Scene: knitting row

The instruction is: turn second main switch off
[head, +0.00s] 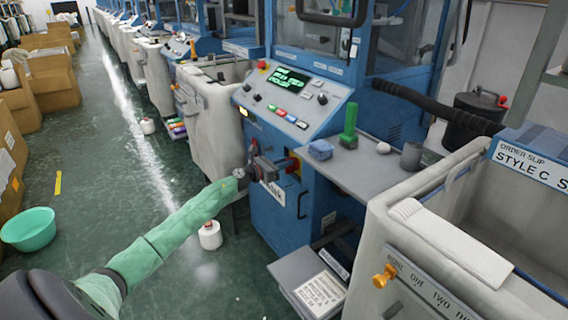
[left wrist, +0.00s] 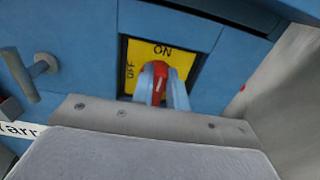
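The main switch is a red rotary handle on a yellow plate (left wrist: 178,54) on a blue machine front. In the left wrist view, the red handle (left wrist: 159,75) stands upright, its white mark toward ON; OFF is at the left. The switch (head: 294,163) is partly hidden in the head view. My left gripper (head: 280,164) is at the switch. In the left wrist view, its two pale fingers (left wrist: 161,88) stand on either side of the handle, very close to it. I cannot tell whether they press on it. My right gripper is not in view.
Above the switch is a sloping control panel (head: 295,100) with a green-lit display. A grey shelf (head: 365,170) juts out at the right, with a green object (head: 348,127) on it. Large pale bins flank the machine. A white cone (head: 210,235) stands on the floor.

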